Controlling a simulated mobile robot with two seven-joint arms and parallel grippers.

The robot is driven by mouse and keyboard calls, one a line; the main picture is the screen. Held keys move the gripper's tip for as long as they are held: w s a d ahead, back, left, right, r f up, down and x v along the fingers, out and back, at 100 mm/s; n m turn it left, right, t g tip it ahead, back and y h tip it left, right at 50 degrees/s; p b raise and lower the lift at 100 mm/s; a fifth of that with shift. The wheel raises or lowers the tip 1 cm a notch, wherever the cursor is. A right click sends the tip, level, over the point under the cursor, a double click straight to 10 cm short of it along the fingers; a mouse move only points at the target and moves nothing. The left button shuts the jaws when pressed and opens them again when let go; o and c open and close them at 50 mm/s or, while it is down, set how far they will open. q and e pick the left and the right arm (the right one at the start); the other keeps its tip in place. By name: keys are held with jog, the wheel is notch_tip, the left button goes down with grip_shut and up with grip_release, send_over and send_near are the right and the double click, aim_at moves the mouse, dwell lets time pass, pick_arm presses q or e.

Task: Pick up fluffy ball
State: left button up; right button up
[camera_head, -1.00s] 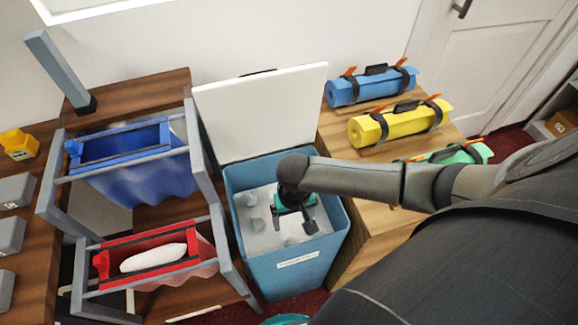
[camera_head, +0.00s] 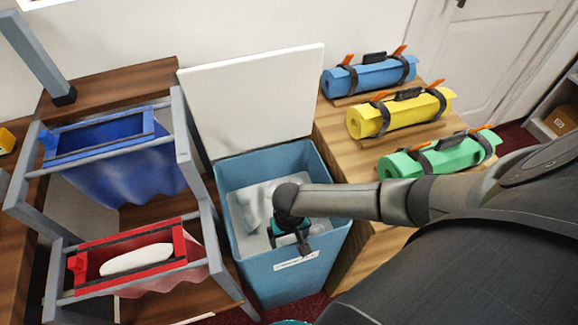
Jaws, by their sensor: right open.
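No fluffy ball stands out clearly as a single ball. Pale, whitish lumps (camera_head: 250,207) lie inside the open blue bin (camera_head: 290,275), partly hidden by my right arm. A white oval thing (camera_head: 136,259) lies in the red-framed bag at the lower left; I cannot tell whether it is fluffy. My right gripper (camera_head: 291,243) is open and points down at the front right part of the bin's mouth. I cannot tell whether its fingers touch anything.
The bin's white lid (camera_head: 252,98) stands open behind it. A blue-framed bag (camera_head: 120,175) hangs on a grey rack at left. Blue (camera_head: 368,75), yellow (camera_head: 401,112) and green (camera_head: 439,156) strapped rolls lie on a wooden counter at right.

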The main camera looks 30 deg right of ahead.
jog(key=c, duration=0.9)
jog(key=shift+o, duration=0.2)
jog(key=shift+r, duration=0.1)
